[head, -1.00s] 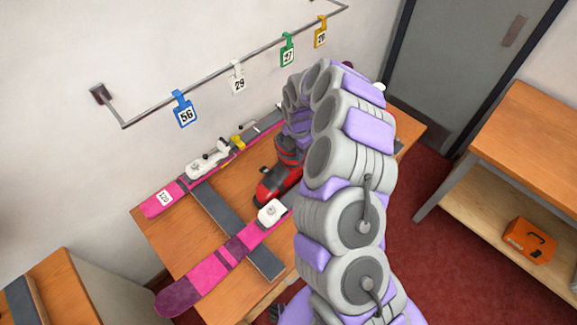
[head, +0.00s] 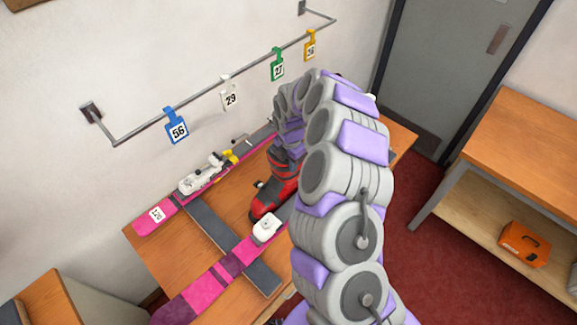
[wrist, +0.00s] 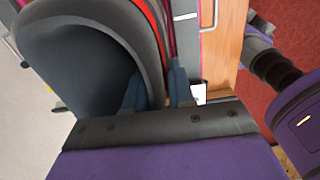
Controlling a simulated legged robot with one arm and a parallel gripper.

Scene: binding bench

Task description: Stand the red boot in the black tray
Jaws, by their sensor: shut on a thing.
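The red boot (head: 272,198) with dark parts shows in the head view over the wooden bench (head: 160,258), between the two pink skis, toe toward the lower left. My arm hides its upper part. In the wrist view the boot's dark grey cuff (wrist: 80,65) and a red edge fill the upper left. My gripper (wrist: 156,88) is shut on the boot, its blue fingers at the cuff's wall. I cannot tell whether the sole touches the bench. I cannot make out the black tray in either view.
The pink skis (head: 215,283) with white bindings (head: 266,228) lie across dark bars (head: 215,232). A rail (head: 205,92) with numbered tags runs along the wall. A shelf table (head: 525,145) with an orange box (head: 522,245) stands right, past open red floor (head: 425,200).

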